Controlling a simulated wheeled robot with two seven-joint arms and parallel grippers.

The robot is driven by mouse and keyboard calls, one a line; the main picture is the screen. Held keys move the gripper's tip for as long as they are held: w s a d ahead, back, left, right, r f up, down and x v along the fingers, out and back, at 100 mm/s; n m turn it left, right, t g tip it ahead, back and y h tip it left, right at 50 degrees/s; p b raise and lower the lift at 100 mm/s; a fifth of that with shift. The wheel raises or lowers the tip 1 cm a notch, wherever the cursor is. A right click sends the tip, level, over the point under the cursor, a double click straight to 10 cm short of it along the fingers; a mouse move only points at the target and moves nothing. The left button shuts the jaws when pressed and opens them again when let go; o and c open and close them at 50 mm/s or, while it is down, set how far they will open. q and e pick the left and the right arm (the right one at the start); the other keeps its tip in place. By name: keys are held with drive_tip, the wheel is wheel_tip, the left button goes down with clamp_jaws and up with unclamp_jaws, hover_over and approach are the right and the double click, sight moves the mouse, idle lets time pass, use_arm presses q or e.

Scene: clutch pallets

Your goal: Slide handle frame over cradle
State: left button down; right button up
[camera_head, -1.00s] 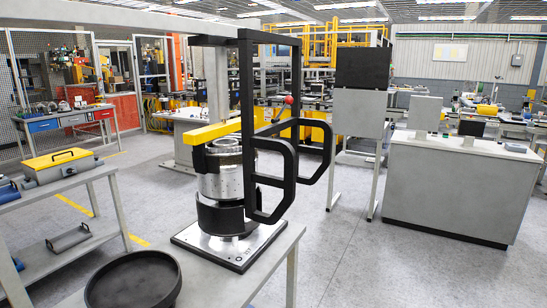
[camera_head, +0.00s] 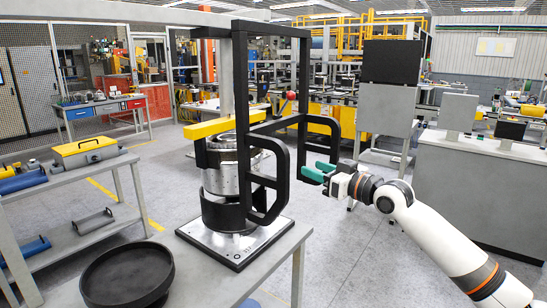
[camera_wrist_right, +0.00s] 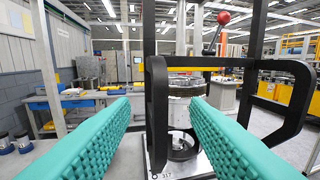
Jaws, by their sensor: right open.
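The black handle frame (camera_head: 239,120) stands tall in the head view, with two looped handles at its lower front. The cradle (camera_head: 230,212), a black ring-shaped holder, sits on a metal base plate (camera_head: 243,241), with a silver cylinder (camera_head: 222,180) above it. A yellow bar (camera_head: 213,128) crosses at the cylinder's top. My right gripper (camera_head: 317,173) is open beside the right handle loop. In the right wrist view its green fingers (camera_wrist_right: 160,122) are apart, with a black handle upright (camera_wrist_right: 157,105) showing between and beyond them; contact is not visible. My left gripper is out of view.
A round black tray (camera_head: 127,277) lies on the grey table at the front. A shelf bench (camera_head: 75,185) with a yellow-lidded box (camera_head: 85,151) stands at left. A red ball knob (camera_head: 291,95) shows near the frame. A grey cabinet (camera_head: 480,185) is at right.

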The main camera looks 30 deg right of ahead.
sight(286, 159)
drive_tip(key=w+p, duration=0.1)
drive_tip(key=w, duration=0.2)
drive_tip(key=w+a+p, duration=0.1)
drive_tip(key=w+p, duration=0.1)
drive_tip(key=w, duration=0.2)
drive_tip(key=w+a+p, duration=0.1)
drive_tip(key=w+p, duration=0.1)
drive_tip(key=w, duration=0.2)
drive_tip(key=shift+w+a, duration=0.1)
drive_tip(key=shift+a, duration=0.05)
drive_tip(key=shift+w+a, duration=0.1)
drive_tip(key=shift+w, duration=0.2)
drive_tip(key=shift+c, duration=0.3)
clamp_jaws()
